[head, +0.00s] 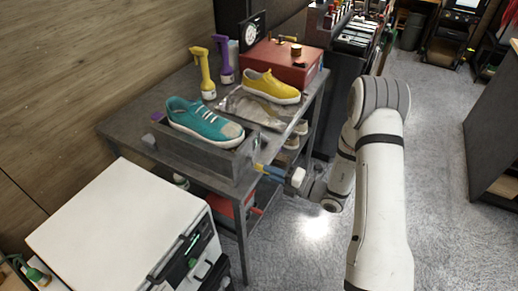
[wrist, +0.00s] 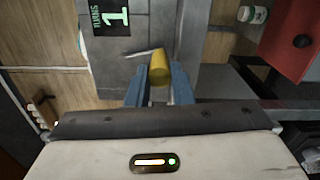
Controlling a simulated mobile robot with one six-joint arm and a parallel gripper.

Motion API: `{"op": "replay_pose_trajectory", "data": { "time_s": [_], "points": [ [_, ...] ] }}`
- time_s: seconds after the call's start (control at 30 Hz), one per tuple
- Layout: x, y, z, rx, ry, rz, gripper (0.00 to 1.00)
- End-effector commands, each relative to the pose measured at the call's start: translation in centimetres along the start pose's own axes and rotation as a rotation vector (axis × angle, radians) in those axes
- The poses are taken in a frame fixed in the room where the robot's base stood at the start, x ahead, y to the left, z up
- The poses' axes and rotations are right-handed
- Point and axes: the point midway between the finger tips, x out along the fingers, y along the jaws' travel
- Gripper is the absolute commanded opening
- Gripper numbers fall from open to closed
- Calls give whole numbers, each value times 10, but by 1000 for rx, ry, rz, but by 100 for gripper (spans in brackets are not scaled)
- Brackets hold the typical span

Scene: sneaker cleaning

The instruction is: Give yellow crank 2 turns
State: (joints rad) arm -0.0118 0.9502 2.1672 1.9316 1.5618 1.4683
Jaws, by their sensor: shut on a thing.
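The yellow crank's handle (wrist: 159,66) is a short yellow cylinder in the wrist view, on a thin metal arm. My gripper (wrist: 158,80) has its two blue fingers on either side of it and is shut on it. In the head view, the yellow handle (head: 260,167) shows small at the front right side of the grey table, with my gripper (head: 270,171) at it. A dark display (wrist: 109,18) beside the crank reads "TURNS 1" in green. The crank's mount is partly hidden.
A teal sneaker (head: 203,122) sits on a dark fixture on the table (head: 130,119). A white-topped machine (head: 110,225) is at front left. Floor right of the table is open.

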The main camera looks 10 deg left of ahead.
Motion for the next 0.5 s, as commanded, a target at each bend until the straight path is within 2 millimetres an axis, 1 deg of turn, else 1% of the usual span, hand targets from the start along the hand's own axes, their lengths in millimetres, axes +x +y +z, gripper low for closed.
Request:
{"op": "replay_pose_trajectory", "data": {
  "time_s": [0.03, 0.17, 0.5],
  "points": [
    [0, -1, -4, 2, 2, -1, 13],
    [0, -1, -10, 3, 2, -1, 13],
    [0, 0, -12, 1, 2, 0, 13]
  ]
}}
